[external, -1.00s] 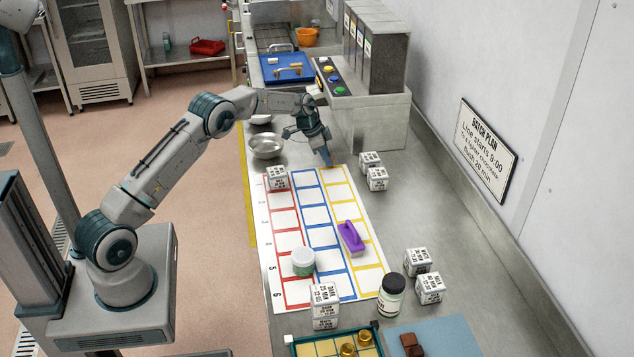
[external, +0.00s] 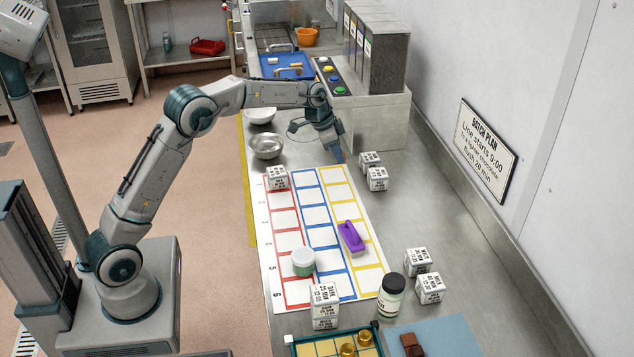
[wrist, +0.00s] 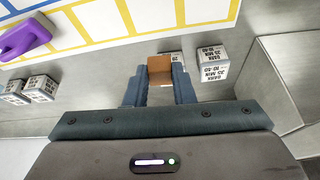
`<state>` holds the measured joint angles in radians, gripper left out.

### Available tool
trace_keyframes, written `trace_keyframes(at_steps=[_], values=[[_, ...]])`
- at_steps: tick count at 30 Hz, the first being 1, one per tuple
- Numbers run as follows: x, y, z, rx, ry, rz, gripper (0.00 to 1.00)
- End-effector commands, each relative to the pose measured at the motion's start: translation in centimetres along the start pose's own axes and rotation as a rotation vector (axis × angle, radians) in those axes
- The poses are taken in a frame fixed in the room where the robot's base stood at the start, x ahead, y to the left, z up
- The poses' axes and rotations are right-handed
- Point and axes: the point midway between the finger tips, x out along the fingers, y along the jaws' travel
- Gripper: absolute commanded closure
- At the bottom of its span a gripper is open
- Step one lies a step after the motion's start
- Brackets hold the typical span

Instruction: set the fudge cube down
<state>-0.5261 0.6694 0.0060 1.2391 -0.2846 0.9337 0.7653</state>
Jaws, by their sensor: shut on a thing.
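The fudge cube (wrist: 160,70) is a small brown block held between the two fingertips of my gripper (wrist: 159,84) in the wrist view. My gripper is shut on it. In the external view my gripper (external: 338,156) points down near the far right corner of the gridded mat (external: 306,259), left of two white label cubes. The fudge cube cannot be made out in the external view.
Label cubes (external: 377,179) stand close to the right of my gripper; one (wrist: 212,64) shows in the wrist view. A steel housing (external: 370,123) rises behind. A steel bowl (external: 266,146) is to the left. A purple tool (external: 351,238) and lidded tub (external: 303,262) rest on the mat.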

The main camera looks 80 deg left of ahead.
Motion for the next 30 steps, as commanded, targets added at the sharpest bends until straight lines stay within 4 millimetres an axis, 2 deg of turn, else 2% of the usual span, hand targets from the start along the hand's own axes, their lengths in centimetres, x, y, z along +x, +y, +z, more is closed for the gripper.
trace_keyframes(at_steps=[1, 5, 9, 12, 15, 18, 21, 23, 26, 30], values=[[0.0, 1.9, -0.3, 0.003, -0.002, 0.0, 0.99], [-0.2, 7.3, -0.7, -0.014, -0.01, -0.013, 0.99], [-0.5, 13.6, -0.1, -0.039, -0.013, -0.027, 0.99], [-0.8, 17.4, 0.8, -0.057, -0.009, -0.035, 0.99], [-1.1, 20.3, 1.6, -0.072, -0.003, -0.039, 0.99], [-1.2, 22.3, 2.4, -0.083, 0.002, -0.04, 0.99], [-1.3, 23.2, 2.9, -0.09, 0.004, -0.041, 0.99], [-1.1, 23.1, 3.0, -0.093, 0.004, -0.041, 0.99], [-0.2, 21.6, 3.2, -0.098, 0.001, -0.042, 0.99], [1.7, 18.3, 3.5, -0.1, 0.0, -0.042, 0.99]])
